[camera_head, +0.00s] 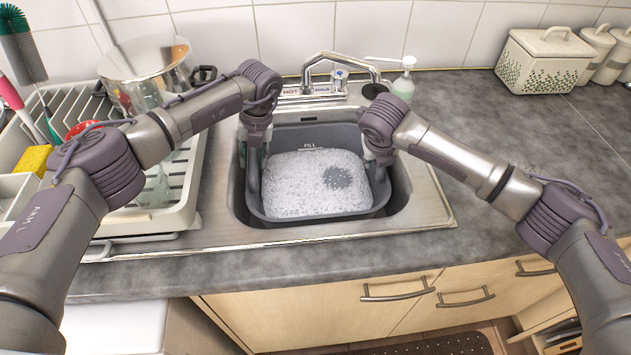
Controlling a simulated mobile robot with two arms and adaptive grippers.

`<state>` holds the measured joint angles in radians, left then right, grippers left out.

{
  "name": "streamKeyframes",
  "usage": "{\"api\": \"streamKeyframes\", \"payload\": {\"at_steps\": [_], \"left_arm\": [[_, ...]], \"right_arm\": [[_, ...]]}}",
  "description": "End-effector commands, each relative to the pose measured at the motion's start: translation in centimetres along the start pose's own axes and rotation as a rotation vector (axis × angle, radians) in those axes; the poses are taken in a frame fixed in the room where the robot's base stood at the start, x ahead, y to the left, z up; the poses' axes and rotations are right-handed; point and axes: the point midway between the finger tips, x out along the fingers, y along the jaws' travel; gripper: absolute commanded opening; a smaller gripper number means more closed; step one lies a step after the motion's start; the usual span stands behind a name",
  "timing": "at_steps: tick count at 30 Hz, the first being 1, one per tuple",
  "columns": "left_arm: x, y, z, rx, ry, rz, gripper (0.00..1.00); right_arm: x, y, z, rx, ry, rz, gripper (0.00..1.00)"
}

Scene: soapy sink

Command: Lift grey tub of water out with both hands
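The grey tub (290,136) sits inside the steel sink (424,207), with the word FILL marked on its back inner wall. White foamy suds (302,184) cover the water in it, with a darker bare patch at the right. My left gripper (252,165) points down at the tub's left rim. My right gripper (377,157) points down at the tub's right rim, partly hidden by my arm. The fingertips are small and dark against the tub, so I cannot tell whether either gripper is closed on the rim.
The tap (338,62) stands behind the tub, with a soap bottle (404,82) to its right. A dish rack (180,190) and a steel pot (150,75) stand at the left. The worktop (500,130) right of the sink is mostly clear, with a bread bin (542,62) at the back.

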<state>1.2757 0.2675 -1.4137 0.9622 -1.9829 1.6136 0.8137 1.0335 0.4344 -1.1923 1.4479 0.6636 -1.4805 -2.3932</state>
Motion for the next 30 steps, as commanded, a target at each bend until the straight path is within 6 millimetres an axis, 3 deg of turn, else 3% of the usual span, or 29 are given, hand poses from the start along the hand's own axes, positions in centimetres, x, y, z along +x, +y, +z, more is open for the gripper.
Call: {"api": "streamKeyframes", "payload": {"at_steps": [5,12,30], "left_arm": [[0.0,-0.01,0.0,0.0,0.0,0.0,0.36],[-0.03,-0.01,0.0,0.0,0.0,0.0,0.0],[-0.64,0.03,0.14,-0.001,-0.004,-0.003,0.0]], "right_arm": [[-0.01,0.03,-0.01,0.0,0.0,0.0,0.36],[-0.03,0.03,0.0,0.0,0.0,0.001,0.0],[-0.59,-0.07,0.46,0.002,-0.008,0.002,0.0]]}}
